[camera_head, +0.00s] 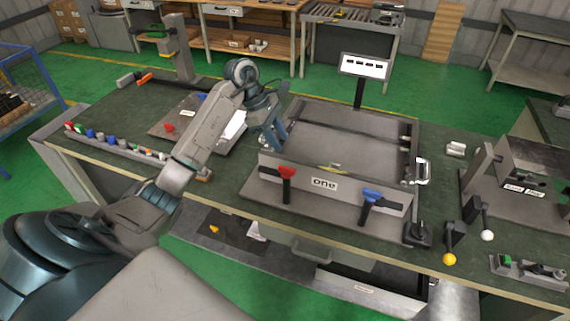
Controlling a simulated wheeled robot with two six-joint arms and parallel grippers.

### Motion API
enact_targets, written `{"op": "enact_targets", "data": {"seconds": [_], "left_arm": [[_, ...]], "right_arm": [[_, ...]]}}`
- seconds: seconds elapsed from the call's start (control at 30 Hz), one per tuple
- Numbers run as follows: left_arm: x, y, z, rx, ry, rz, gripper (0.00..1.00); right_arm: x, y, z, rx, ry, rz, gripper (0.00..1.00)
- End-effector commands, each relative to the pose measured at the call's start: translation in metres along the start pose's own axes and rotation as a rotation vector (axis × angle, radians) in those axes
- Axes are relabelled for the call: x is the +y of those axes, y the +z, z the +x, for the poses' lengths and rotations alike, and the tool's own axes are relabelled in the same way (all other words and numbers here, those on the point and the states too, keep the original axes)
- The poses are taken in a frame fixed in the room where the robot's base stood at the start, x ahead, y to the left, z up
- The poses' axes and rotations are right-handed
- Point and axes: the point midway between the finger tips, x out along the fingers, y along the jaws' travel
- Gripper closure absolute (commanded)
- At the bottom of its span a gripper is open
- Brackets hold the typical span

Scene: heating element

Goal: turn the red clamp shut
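The red clamp (287,173) stands on the front plate of the grey fixture, left of the "one" label. Its red handle sits on top of a dark upright post. My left arm reaches in from the left. My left gripper (277,143) points down at the fixture's left edge, behind and slightly left of the red clamp, and appears apart from it. Its fingers are small and partly overlapped, so I cannot tell how far they are open. Nothing shows held in it. My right gripper is not in view.
A blue clamp (371,195) stands on the same front plate, to the right. A small sign (365,66) rises behind the fixture (345,150). Levers with yellow and white knobs (450,259) stand at the right. Several small coloured parts (98,137) line the table's left front edge.

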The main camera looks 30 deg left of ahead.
Motion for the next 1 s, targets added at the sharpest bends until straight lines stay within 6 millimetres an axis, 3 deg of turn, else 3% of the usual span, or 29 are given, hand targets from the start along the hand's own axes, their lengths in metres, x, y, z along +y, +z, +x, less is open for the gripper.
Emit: {"op": "enact_targets", "data": {"seconds": [0.1, 0.23, 0.7, 0.77, 1.0], "left_arm": [[-0.001, -0.015, -0.010, 0.069, -0.031, -0.003, 0.65], [-0.002, -0.019, -0.002, 0.084, -0.039, -0.004, 0.65], [-0.005, -0.025, 0.077, 0.079, -0.039, -0.003, 0.65], [-0.005, -0.023, 0.078, 0.080, -0.041, -0.006, 0.65], [-0.006, -0.025, 0.095, 0.080, -0.039, -0.004, 0.65]], "right_arm": [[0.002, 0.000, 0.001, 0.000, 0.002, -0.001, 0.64], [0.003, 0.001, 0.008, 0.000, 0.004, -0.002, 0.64], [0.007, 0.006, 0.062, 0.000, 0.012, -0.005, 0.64], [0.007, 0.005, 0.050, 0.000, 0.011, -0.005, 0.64], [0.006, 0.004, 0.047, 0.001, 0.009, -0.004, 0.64]]}}
